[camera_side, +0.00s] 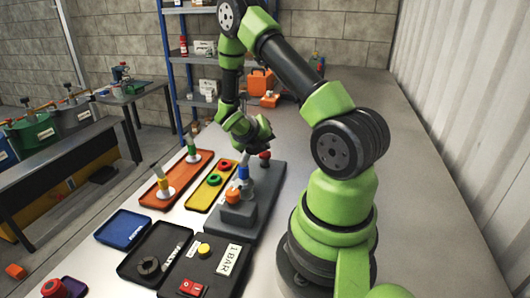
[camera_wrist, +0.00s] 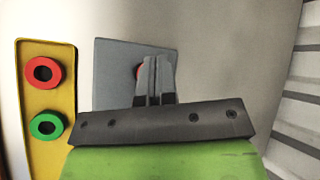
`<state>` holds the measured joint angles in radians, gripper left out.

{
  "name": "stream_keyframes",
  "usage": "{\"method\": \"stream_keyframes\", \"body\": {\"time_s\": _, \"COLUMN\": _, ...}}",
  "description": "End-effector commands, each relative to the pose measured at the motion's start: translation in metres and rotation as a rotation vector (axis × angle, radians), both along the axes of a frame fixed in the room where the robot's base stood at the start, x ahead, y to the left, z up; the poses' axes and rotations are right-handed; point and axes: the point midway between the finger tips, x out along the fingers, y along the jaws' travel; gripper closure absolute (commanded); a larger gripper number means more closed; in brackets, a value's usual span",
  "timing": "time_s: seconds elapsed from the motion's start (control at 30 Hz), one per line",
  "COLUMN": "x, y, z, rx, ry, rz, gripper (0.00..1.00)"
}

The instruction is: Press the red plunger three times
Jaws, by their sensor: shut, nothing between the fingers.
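The red plunger (camera_side: 265,155) stands at the far end of a grey base plate (camera_side: 262,205) in the side view. In the wrist view only a sliver of the red plunger (camera_wrist: 138,72) shows at the left of my fingers, which hide the rest. My gripper (camera_side: 262,136) is just above the plunger in the side view. Its fingers are together and empty, and they also show in the wrist view (camera_wrist: 156,62). I cannot tell whether the fingertips touch the plunger.
The same plate carries a grey block with an orange knob (camera_side: 233,195) and a blue-topped part (camera_side: 243,172). A yellow tray (camera_side: 200,204) with red and green rings lies to its left, beside an orange tray (camera_side: 160,201). A black panel (camera_side: 225,282) is in front.

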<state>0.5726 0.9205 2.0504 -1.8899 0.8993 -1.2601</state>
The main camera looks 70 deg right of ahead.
Motion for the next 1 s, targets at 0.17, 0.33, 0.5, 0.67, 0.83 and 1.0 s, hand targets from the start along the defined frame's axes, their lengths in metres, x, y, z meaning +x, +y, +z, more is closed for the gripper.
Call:
{"method": "stream_keyframes", "body": {"time_s": 0.17, "x": 0.000, "y": 0.000, "z": 0.011, "rx": 0.000, "ry": 0.000, "rz": 0.000, "gripper": 1.00}}
{"method": "stream_keyframes", "body": {"time_s": 0.33, "x": 0.000, "y": 0.000, "z": 0.015, "rx": 0.000, "ry": 0.000, "rz": 0.000, "gripper": 1.00}}
{"method": "stream_keyframes", "body": {"time_s": 0.5, "x": 0.000, "y": 0.000, "z": 0.015, "rx": 0.000, "ry": 0.001, "rz": 0.001, "gripper": 1.00}}
{"method": "stream_keyframes", "body": {"time_s": 0.67, "x": 0.000, "y": 0.000, "z": 0.017, "rx": 0.000, "ry": 0.000, "rz": 0.000, "gripper": 1.00}}
{"method": "stream_keyframes", "body": {"time_s": 0.83, "x": 0.000, "y": 0.000, "z": 0.032, "rx": -0.003, "ry": -0.003, "rz": 0.000, "gripper": 1.00}}
{"method": "stream_keyframes", "body": {"time_s": 1.0, "x": 0.000, "y": 0.000, "z": 0.049, "rx": -0.003, "ry": -0.003, "rz": 0.000, "gripper": 1.00}}
